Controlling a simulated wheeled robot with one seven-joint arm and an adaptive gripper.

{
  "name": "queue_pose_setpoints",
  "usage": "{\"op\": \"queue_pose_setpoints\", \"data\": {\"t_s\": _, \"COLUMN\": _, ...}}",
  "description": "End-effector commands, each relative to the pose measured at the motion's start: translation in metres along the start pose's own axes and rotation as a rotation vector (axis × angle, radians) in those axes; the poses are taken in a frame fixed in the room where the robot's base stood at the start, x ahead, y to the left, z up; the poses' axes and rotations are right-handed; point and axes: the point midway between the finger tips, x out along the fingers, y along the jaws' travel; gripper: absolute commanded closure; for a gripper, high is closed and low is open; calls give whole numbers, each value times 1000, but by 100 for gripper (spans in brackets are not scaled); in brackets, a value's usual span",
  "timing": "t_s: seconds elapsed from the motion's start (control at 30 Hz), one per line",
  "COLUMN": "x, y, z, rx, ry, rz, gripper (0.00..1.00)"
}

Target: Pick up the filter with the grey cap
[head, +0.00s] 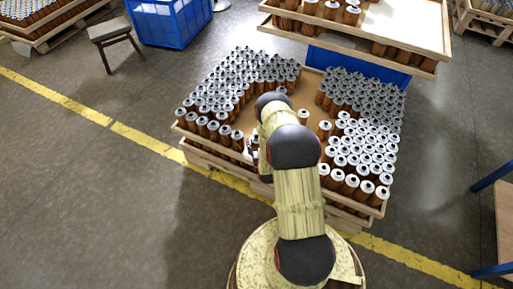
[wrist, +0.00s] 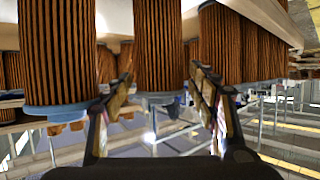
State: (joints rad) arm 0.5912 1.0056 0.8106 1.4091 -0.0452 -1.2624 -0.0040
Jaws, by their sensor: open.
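A wooden crate (head: 312,98) holds many upright filters with brown pleated bodies. The left block (head: 235,85) and the back right block (head: 362,92) have grey-looking caps. The front right block (head: 358,155) has paler caps. I cannot tell which single filter is meant. In the wrist view, which looks upside down, my gripper (wrist: 163,95) is open. Its fingers are on either side of a middle filter (wrist: 158,45) with a grey-blue cap; contact is not clear. A larger-looking filter (wrist: 60,50) with a blue-grey cap is at left.
More filters (wrist: 262,45) stand close to the right finger. A second filter crate (head: 415,20) is behind, with a blue bin (head: 170,22) and a stool (head: 112,35) at back left. A bare strip runs between the filter blocks. The floor at left is clear.

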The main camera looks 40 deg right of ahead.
Motion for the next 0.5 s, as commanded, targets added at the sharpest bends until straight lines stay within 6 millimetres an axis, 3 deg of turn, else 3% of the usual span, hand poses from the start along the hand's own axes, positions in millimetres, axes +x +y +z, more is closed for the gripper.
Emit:
{"op": "queue_pose_setpoints", "data": {"t_s": 0.17, "x": 22, "y": 0, "z": 2, "rx": 0, "ry": 0, "rz": 0, "gripper": 42}}
{"op": "queue_pose_setpoints", "data": {"t_s": 0.37, "x": 23, "y": 0, "z": 0, "rx": 0, "ry": 0, "rz": 0, "gripper": 42}}
{"op": "queue_pose_setpoints", "data": {"t_s": 0.5, "x": 22, "y": 0, "z": 0, "rx": 0, "ry": 0, "rz": 0, "gripper": 48}}
